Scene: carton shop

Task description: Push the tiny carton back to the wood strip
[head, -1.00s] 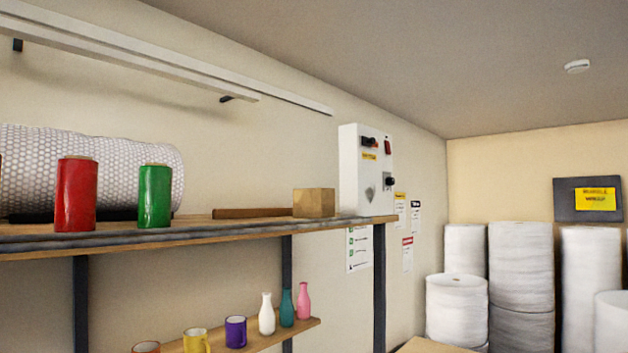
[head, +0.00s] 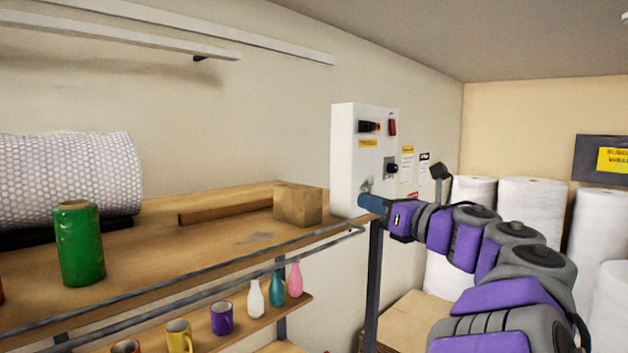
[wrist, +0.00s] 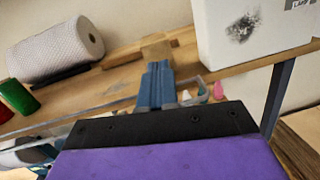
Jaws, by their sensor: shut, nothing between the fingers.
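The tiny carton (head: 298,205) is a small brown box at the right end of the upper shelf (head: 215,240). The wood strip (head: 225,206) lies behind it and to its left, near the wall. In the head view the carton's left side overlaps the strip's right end; I cannot tell whether they touch. My gripper (head: 368,204) is shut and empty, to the right of the carton in the head view. In the wrist view the blue fingers (wrist: 156,85) point toward the carton (wrist: 157,47), and their tips hide its lower part. The strip (wrist: 122,57) shows beside it.
A white control box (head: 350,150) on the wall stands close to the right of the carton. A green roll (head: 78,243) and a bubble-wrap roll (head: 70,178) are on the left of the shelf. A metal rail (head: 200,290) runs along its front edge. Bottles and mugs stand below.

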